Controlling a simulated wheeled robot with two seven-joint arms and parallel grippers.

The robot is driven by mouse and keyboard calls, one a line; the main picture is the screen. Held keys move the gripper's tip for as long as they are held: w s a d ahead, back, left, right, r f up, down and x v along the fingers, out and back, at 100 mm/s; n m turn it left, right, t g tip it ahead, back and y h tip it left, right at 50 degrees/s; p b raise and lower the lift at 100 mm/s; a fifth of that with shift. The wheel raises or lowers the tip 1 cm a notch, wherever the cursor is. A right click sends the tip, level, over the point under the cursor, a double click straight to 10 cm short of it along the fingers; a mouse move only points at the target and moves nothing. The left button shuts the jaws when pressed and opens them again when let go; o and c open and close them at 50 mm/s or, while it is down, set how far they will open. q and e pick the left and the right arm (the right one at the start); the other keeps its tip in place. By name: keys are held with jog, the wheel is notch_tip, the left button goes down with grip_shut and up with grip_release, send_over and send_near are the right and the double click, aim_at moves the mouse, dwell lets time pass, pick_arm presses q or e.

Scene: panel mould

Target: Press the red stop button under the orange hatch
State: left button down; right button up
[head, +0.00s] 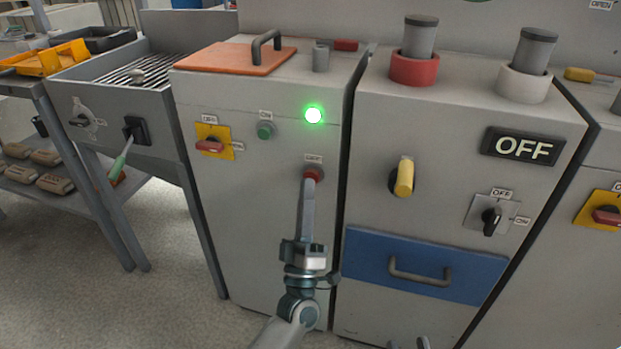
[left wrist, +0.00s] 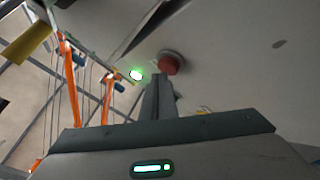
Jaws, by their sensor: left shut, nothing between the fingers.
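Two dark tips (head: 422,343) at the bottom edge may be my right gripper; most is cut off.
A lit green lamp (head: 313,115) and a green button (head: 265,130) are above the red button. A red-handled switch (head: 211,145) is left. The right cabinet has a yellow knob (head: 404,177), a black switch (head: 491,220) and a blue drawer (head: 425,269).

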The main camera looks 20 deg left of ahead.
pick_arm(q)
jog(key=shift+w, duration=0.4)
dwell(0.4)
jog(key=shift+s, duration=0.15)
jog(key=shift+s+p, duration=0.3)
jog(key=shift+s, duration=0.45)
jog(key=shift+s, duration=0.15)
jog(key=s+p, duration=0.1)
jog(key=s, duration=0.3)
jog(key=shift+s+a+p, duration=0.1)
jog(key=shift+s+p, duration=0.25)
dwell(0.3)
dwell(0.7)
